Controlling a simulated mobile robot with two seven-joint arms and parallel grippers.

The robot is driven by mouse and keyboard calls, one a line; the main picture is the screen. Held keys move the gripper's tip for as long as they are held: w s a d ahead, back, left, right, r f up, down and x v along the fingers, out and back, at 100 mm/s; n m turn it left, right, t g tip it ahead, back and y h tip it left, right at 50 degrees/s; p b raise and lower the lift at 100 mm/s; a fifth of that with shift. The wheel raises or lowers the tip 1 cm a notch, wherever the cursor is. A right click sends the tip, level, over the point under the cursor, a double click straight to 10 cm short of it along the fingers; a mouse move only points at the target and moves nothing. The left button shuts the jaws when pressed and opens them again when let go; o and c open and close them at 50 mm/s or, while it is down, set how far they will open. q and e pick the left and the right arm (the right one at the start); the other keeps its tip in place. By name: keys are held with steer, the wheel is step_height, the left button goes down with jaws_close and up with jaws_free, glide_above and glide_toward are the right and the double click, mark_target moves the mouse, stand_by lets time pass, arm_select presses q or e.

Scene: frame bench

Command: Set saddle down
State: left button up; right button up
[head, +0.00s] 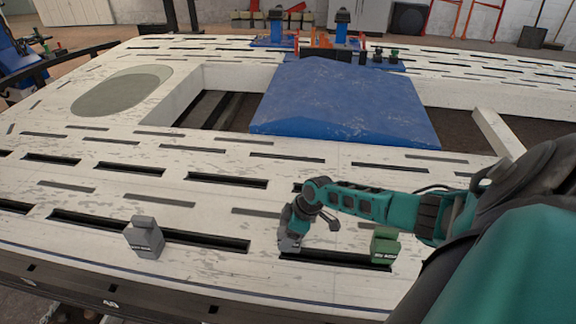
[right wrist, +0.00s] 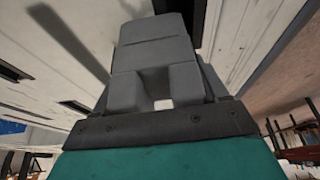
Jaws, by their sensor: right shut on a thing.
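My right gripper (head: 297,222) is low over the near part of the pale slotted bench (head: 190,222) and points down. It is shut on a grey saddle (head: 289,244), whose lower end is close to the left end of a dark slot. I cannot tell whether the saddle touches the bench. In the right wrist view the grey saddle (right wrist: 155,45) is between the two grey fingers (right wrist: 155,88), with the bench surface beyond it. My left gripper is not in view.
A similar grey block (head: 145,238) with a label stands to the left on the bench. A green labelled block (head: 385,247) stands to the right, near my right forearm. A large blue panel (head: 340,105) lies over the opening behind. Bench surface between the grey block and my gripper is clear.

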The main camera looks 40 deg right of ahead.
steer(key=shift+f, duration=0.15)
steer(key=o, duration=1.4)
